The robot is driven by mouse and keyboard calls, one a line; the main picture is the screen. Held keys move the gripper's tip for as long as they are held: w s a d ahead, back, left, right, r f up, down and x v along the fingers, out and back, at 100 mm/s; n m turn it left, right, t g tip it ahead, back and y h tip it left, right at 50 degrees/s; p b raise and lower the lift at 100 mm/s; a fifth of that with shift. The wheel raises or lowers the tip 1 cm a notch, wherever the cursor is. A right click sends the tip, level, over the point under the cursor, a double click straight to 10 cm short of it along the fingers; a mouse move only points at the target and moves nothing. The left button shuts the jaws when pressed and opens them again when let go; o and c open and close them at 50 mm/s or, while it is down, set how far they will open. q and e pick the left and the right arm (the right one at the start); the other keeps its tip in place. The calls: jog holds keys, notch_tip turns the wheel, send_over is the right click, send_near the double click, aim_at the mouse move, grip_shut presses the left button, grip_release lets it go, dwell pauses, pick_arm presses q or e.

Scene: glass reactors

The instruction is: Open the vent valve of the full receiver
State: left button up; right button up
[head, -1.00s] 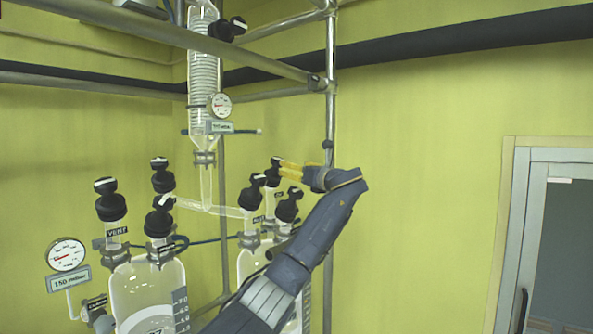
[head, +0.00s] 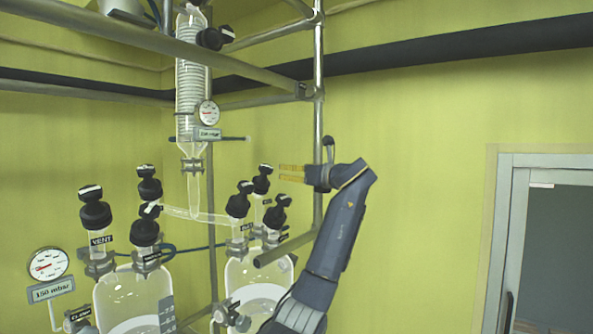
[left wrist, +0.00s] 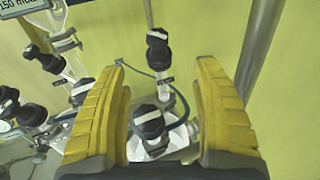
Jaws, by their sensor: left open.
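My left gripper (head: 291,173) is open and empty, its yellow fingers pointing left in the head view. The tips are just right of a black-capped valve (head: 262,180) on the right glass receiver (head: 238,275), with a small gap in the picture. In the left wrist view, two black valve knobs show between the spread fingers (left wrist: 160,65): a farther one (left wrist: 157,50) and a nearer one (left wrist: 148,122). The left glass receiver (head: 112,292) has a valve (head: 95,212) labelled VENT. Both receivers show liquid; their bottoms are cut off. The right receiver's valve labels are too small to read.
Other black valves (head: 238,200) and (head: 277,214) crowd the right receiver's top. A metal post (head: 318,110) stands behind my gripper. A glass condenser (head: 191,85) hangs above. A 150 mbar gauge (head: 48,264) is at the left. Open space lies right of my arm.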

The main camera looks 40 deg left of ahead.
aim_at(269, 169)
pick_arm(q)
jog(key=a, duration=0.5)
jog(key=w+a, duration=0.1)
jog(key=a, duration=0.4)
jog(key=w+a, duration=0.1)
jog(key=a, duration=0.4)
jog(key=shift+a, duration=0.35)
jog(key=shift+w+a, duration=0.15)
jog(key=shift+a, duration=0.7)
pick_arm(e)
jog(key=shift+w, duration=0.5)
pick_arm(q)
jog(key=c, duration=1.2)
jog(key=shift+f+n+g, duration=0.1)
jog(key=shift+n+g, duration=0.8)
jog(key=shift+g, duration=0.2)
jog(key=shift+c, duration=0.4)
jog(key=shift+n+g, duration=0.9)
jog(key=shift+n, duration=0.1)
